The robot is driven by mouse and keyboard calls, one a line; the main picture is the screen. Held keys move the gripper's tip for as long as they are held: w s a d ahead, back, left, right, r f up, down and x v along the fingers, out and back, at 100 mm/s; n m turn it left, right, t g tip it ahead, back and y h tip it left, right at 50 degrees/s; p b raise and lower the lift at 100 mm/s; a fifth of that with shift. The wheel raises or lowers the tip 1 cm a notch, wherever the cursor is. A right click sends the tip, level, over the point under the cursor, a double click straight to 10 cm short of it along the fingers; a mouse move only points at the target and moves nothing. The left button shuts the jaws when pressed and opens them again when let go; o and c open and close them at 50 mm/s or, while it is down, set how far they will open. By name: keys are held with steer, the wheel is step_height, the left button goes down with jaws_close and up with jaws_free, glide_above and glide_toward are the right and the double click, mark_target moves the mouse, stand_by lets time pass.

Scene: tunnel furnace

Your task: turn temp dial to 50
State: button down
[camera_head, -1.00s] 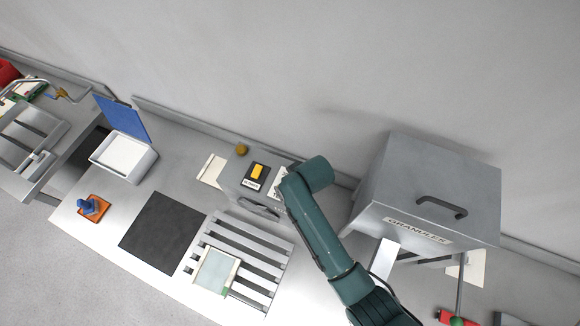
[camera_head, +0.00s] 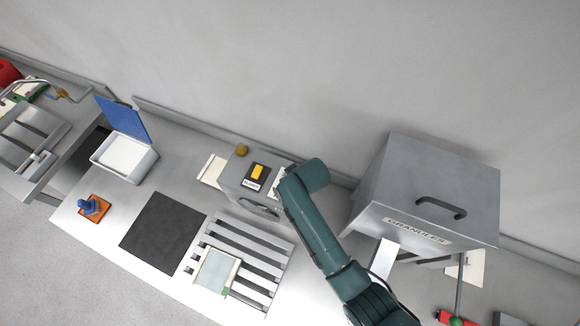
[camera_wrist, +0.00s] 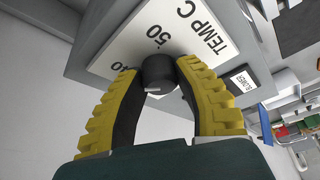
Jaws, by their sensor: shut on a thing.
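The black temp dial (camera_wrist: 158,72) sticks out of a white plate (camera_wrist: 187,22) marked "TEMP C" in the wrist view. The yellow fingers of my gripper (camera_wrist: 159,78) are closed on the dial from both sides. A "50" label shows on the plate just beyond the dial; another number is partly hidden by the left finger. A short white mark shows on the dial's near end, on the side away from the "50". In the head view the plate shows only as a sliver on the grey furnace box (camera_head: 236,178), and my arm hides the dial.
A yellow switch labelled "BLOWER" (camera_head: 257,173) sits on the furnace box beside the plate. A large "GRANULES" hopper (camera_head: 430,185) stands to the right of my arm. A slatted rack (camera_head: 232,240) and a black mat (camera_head: 162,233) lie in front and to the left.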

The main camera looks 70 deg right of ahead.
steer(key=shift+a+m, duration=0.1)
steer(key=shift+m, duration=0.3)
steer(key=m+g+h, duration=0.1)
steer(key=m, duration=0.3)
steer(key=m+g, duration=0.1)
steer(key=m, duration=0.1)
steer(key=m+g+b, duration=0.1)
steer(key=m, duration=0.1)
steer(key=shift+w+f+h, duration=0.1)
steer(key=shift+w+h, duration=0.05)
steer(key=shift+h, duration=0.15)
steer(key=m+g+b, duration=0.1)
steer(key=m, duration=0.1)
steer(key=m+b, duration=0.1)
steer(key=m, duration=0.2)
steer(key=shift+w+g, duration=0.1)
steer(key=shift+g, duration=0.3)
steer(key=shift+m+g+y+b, duration=0.4)
steer(key=shift+m+g+b, duration=0.3)
steer(key=shift+m+b, duration=1)
steer(key=shift+m+p, duration=0.3)
steer(key=shift+m, duration=0.2)
steer(key=c, duration=0.7)
jaws_free()
